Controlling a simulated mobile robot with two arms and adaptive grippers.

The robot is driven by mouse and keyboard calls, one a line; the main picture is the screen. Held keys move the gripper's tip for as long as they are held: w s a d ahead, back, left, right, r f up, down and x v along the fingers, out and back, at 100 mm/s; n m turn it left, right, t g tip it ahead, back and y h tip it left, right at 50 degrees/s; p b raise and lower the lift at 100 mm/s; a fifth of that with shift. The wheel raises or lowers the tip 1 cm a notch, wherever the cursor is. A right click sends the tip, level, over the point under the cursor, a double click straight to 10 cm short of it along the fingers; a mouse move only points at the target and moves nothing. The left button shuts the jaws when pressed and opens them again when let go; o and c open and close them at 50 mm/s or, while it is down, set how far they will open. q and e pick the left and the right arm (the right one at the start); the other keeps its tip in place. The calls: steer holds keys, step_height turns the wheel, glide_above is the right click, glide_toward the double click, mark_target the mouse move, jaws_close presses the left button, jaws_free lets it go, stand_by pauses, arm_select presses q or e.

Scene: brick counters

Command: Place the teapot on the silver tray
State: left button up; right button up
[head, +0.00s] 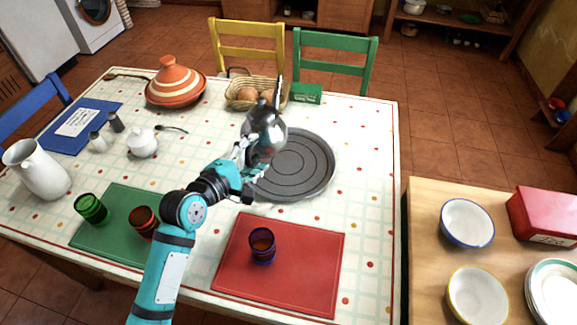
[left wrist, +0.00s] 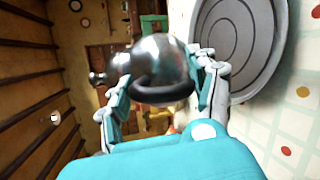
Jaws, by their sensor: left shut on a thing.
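The teapot (head: 266,130) is shiny silver metal with a dark handle. My left gripper (head: 247,157) is shut on the teapot and holds it at the left part of the silver tray (head: 308,163), seen from above. In the left wrist view the teapot (left wrist: 158,66) sits between the two fingers of my left gripper (left wrist: 155,88), with its dark handle toward the camera. The round grey tray with ring grooves also shows in the left wrist view (left wrist: 240,40). I cannot tell whether the teapot touches the tray. My right gripper is not in view.
A basket (head: 243,104) stands behind the teapot, and a striped tagine (head: 175,88) stands at the back left. A blue cup (head: 262,248) is on the red mat (head: 310,280) in front. Green and red cups are on the green mat. The tray's right part is clear.

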mark_target(275, 148)
arm_select(q)
steer(key=w+d, duration=0.1)
steer(key=w+d+f, duration=0.1)
steer(key=d, duration=0.1)
steer(key=w+d+b, duration=0.1)
steer(key=shift+w+d+f, duration=0.35)
steer(key=shift+d, duration=0.05)
steer(key=shift+f+b, duration=0.6)
steer(key=shift+f, duration=4.15)
steer(key=shift+d+f, duration=0.1)
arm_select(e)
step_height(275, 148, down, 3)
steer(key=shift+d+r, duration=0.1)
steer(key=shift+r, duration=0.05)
arm_select(q)
steer(key=shift+f, duration=0.15)
steer(key=o, duration=1.4)
steer(key=shift+s+f, duration=0.1)
steer(key=shift+f, duration=0.15)
steer(key=o, duration=0.3)
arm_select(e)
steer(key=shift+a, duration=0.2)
arm_select(q)
steer(key=shift+r, duration=0.1)
